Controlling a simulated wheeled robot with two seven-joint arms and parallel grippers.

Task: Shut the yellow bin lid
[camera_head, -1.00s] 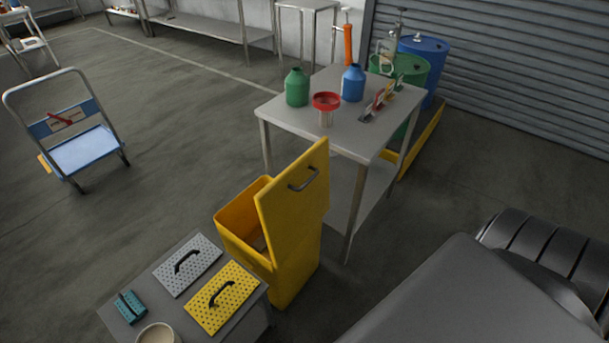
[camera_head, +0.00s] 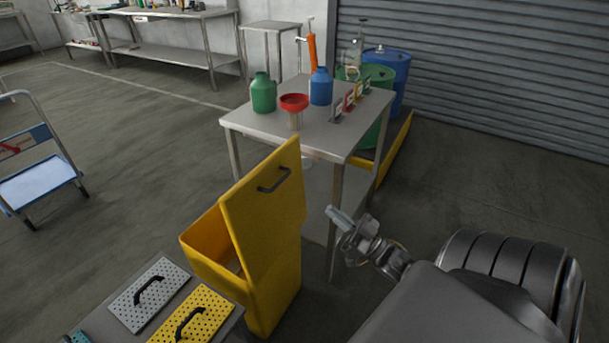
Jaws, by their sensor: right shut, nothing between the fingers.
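The yellow bin (camera_head: 272,298) stands on the floor left of centre. Its yellow lid (camera_head: 264,208) is open and stands steeply tilted up on the bin's right side, with a dark handle (camera_head: 273,180) on the face towards me. The bin's opening shows to the left of the lid. My right gripper (camera_head: 335,216) is shut and empty, to the right of the lid and apart from it, in front of the steel table's leg. My left gripper is not in view.
A steel table (camera_head: 340,130) behind the bin carries a green bottle (camera_head: 263,94), a blue bottle (camera_head: 321,88) and a red funnel (camera_head: 294,103). A low table at bottom left holds a grey perforated plate (camera_head: 150,293) and a yellow one (camera_head: 192,318). A blue cart (camera_head: 38,185) stands left.

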